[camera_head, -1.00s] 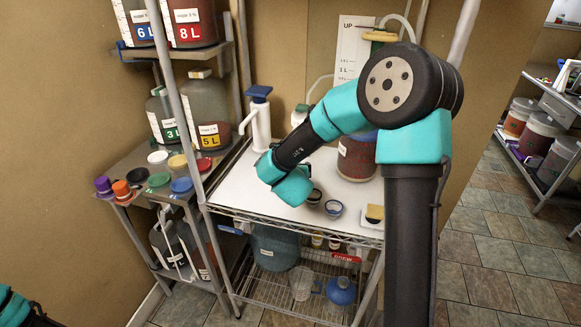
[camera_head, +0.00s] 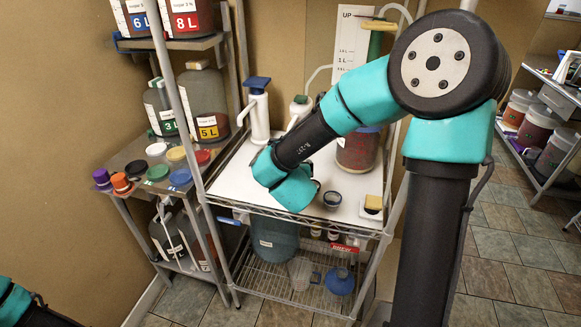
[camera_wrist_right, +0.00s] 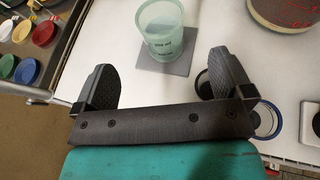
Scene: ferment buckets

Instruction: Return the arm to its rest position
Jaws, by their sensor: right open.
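My right arm reaches over the white worktop (camera_head: 235,186) of the wire rack. Its gripper is hidden behind my teal wrist in the head view. In the right wrist view my right gripper (camera_wrist_right: 164,85) is open, with both dark fingers apart and nothing between the tips. A pale green see-through beaker (camera_wrist_right: 163,40) stands upright on a grey square pad (camera_wrist_right: 180,66), beyond the fingertips and apart from them. Only links of my left arm show, at the bottom left corner of the head view; its gripper is out of sight.
A small dark cup (camera_head: 332,199) and a yellow-topped block (camera_head: 373,204) stand near the worktop's front edge. A white pump bottle (camera_head: 258,110) and a red-brown bucket (camera_head: 357,150) stand behind. Coloured caps (camera_head: 158,172) cover the left side table.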

